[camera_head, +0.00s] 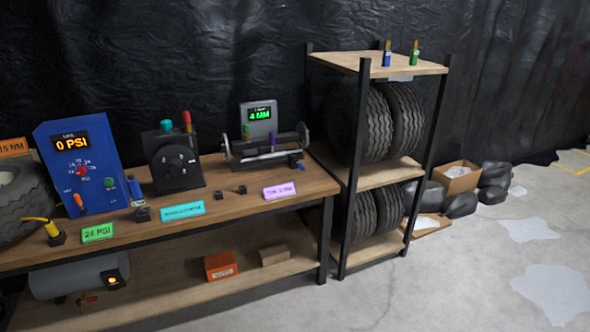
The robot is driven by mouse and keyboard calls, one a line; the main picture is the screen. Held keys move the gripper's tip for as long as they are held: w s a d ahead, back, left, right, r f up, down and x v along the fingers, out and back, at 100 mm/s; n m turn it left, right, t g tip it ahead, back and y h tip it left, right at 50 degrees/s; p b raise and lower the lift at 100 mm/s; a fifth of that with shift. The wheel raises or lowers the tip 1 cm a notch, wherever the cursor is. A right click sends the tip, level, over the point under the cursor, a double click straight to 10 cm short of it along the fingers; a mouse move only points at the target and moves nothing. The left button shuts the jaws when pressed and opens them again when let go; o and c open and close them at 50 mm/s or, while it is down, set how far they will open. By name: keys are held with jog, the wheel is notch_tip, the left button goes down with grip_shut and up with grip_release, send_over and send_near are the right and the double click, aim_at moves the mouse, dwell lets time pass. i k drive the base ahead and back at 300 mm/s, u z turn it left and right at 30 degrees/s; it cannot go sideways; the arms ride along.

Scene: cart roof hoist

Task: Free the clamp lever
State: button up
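No part is labelled clear enough to single out as the clamp lever. A black machine with a round dark disc (176,167) stands on the workbench. It has an upright red handle (187,121) and a teal knob (166,125) on top. To its right is a grey device with a green "4 NM" display (260,114). A horizontal bar (265,153) runs across its front, with a purple upright piece (271,141) and a green one (245,132) by it. Either could bear the lever; I cannot tell. My gripper is not in view.
A blue panel reading "0 PSI" (78,172) and a tyre (22,205) stand on the bench's left. Coloured labels line the wooden bench top (235,192). A tyre rack (347,180) stands right of the bench. Grey floor (440,280) is open at right.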

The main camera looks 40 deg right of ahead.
aim_at(301, 167)
jog(key=z, duration=0.05)
jog(key=i, duration=1)
jog(key=u, duration=0.1)
